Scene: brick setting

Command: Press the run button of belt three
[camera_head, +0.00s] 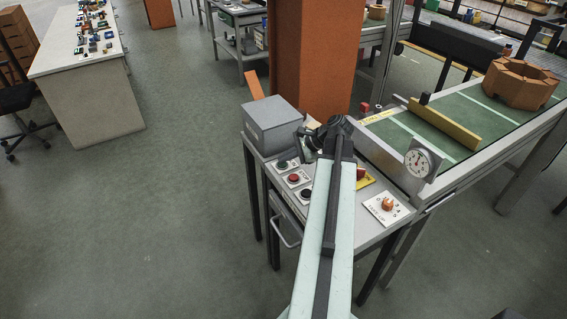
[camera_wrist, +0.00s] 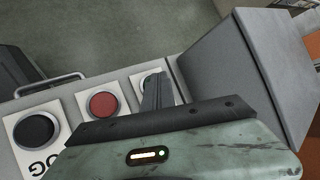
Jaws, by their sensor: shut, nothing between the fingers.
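A row of three round buttons on white plates sits on the grey control table (camera_head: 370,236). The nearest is a black button (camera_wrist: 34,130), with letters ending in "OG" on its plate. The middle one is a red button (camera_wrist: 103,104), also seen in the head view (camera_head: 294,178). The far button plate (camera_wrist: 147,81) is mostly hidden behind my gripper (camera_wrist: 158,88); in the head view its button (camera_head: 284,164) looks dark. Its label is not readable. My gripper is shut and empty, its fingertips over that far plate. I cannot tell whether they touch the button.
A grey box (camera_head: 271,124) stands just beyond the far button. An orange knob (camera_head: 387,204) and a dial gauge (camera_head: 420,161) lie right of my arm. A green belt (camera_head: 480,115) carries a brick-coloured ring (camera_head: 520,84). An orange pillar (camera_head: 310,50) rises behind.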

